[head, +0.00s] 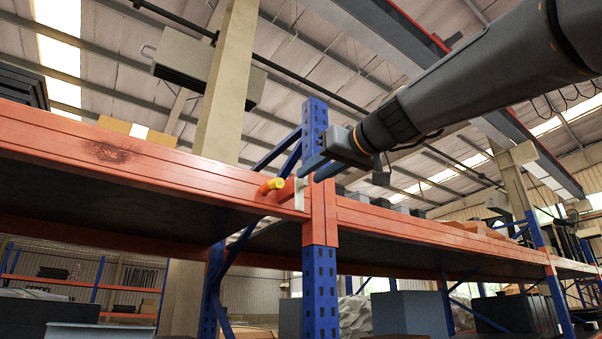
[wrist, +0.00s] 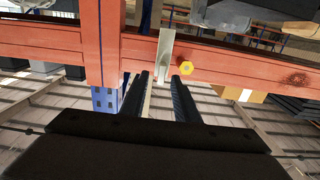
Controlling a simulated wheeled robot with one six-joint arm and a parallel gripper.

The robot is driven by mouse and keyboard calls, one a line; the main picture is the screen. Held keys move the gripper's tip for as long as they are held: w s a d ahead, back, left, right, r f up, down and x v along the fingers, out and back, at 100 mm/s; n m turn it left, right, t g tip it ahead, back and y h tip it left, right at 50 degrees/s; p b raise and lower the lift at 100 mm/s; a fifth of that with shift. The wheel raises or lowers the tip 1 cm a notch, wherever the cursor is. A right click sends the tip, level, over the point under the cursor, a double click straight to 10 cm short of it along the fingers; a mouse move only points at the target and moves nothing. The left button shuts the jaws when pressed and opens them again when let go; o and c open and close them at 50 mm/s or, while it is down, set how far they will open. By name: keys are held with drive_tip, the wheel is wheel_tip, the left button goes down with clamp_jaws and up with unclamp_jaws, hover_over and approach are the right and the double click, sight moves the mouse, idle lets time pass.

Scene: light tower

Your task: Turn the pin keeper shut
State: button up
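The pin keeper appears to be a pale grey plate (wrist: 165,45) on the face of the orange beam, beside the upright, in the wrist view. Part of it shows in the head view (head: 301,194). A yellow-ended pin (head: 273,185) sticks out beside the plate; its yellow end also shows in the wrist view (wrist: 186,69). My gripper (head: 318,169) is at the beam joint, close to the plate. In the wrist view my gripper (wrist: 163,76) has its two dark fingers apart, with the plate's end near the gap. I cannot tell whether a finger touches it.
The orange beam (head: 120,150) and blue upright (head: 320,285) form a rack around my gripper. A cardboard box (head: 137,131) stands on the beam's shelf at left. Grey bins (head: 408,312) stand below. The space in front of the beam is open.

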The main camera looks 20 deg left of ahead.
sight(302, 191)
drive_tip(key=shift+x, duration=1.25)
clamp_jaws()
